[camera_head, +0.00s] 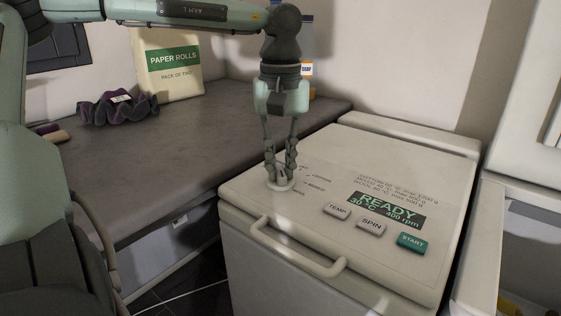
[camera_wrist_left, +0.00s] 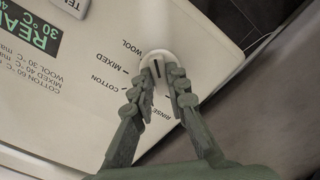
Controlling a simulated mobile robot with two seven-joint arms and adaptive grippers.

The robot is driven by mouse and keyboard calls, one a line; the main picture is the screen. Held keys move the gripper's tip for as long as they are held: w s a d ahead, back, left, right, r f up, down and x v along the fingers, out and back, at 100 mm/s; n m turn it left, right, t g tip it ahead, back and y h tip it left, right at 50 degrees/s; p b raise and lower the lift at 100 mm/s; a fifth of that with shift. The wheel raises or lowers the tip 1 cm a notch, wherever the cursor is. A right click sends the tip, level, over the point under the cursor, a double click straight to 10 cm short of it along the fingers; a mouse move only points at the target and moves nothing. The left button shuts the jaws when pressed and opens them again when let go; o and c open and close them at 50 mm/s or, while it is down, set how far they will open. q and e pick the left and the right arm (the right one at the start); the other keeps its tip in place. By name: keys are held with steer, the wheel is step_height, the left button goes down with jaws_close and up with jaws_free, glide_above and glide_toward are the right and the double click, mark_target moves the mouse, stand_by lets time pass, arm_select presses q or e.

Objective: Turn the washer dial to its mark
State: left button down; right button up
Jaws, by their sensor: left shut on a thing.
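The washer (camera_head: 330,215) is a white toploader with its panel on the top lid. Its display (camera_head: 386,210) reads READY, 30 °C and 400 rpm. The round white dial (camera_head: 279,186) sits at the left of the panel. My left gripper (camera_head: 281,175) points straight down and is shut on the dial. In the left wrist view, the dial (camera_wrist_left: 157,57) shows between the fingertips, with a dark line on it. Labels around it read WOOL, MIXED, COTTON and RINSE. The fingers hide part of the dial, and I cannot tell which label the line marks. My right gripper is not in view.
TEMP (camera_head: 337,211), SPIN (camera_head: 371,226) and START (camera_head: 412,243) buttons lie right of the dial. A handle bar (camera_head: 298,250) runs along the lid's front edge. A grey counter (camera_head: 190,155) holds a PAPER ROLLS pack (camera_head: 170,62) and a dark scrunched cloth (camera_head: 118,108).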

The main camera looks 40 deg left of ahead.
mark_target(281, 170)
arm_select(q)
steer(key=shift+m, duration=0.3)
stand_by(0.4)
steer(key=c, duration=1.5)
jaws_free()
steer(key=shift+r, duration=0.1)
step_height(281, 170, up, 12)
steer(key=shift+d+f, duration=0.1)
steer(key=shift+f, duration=0.1)
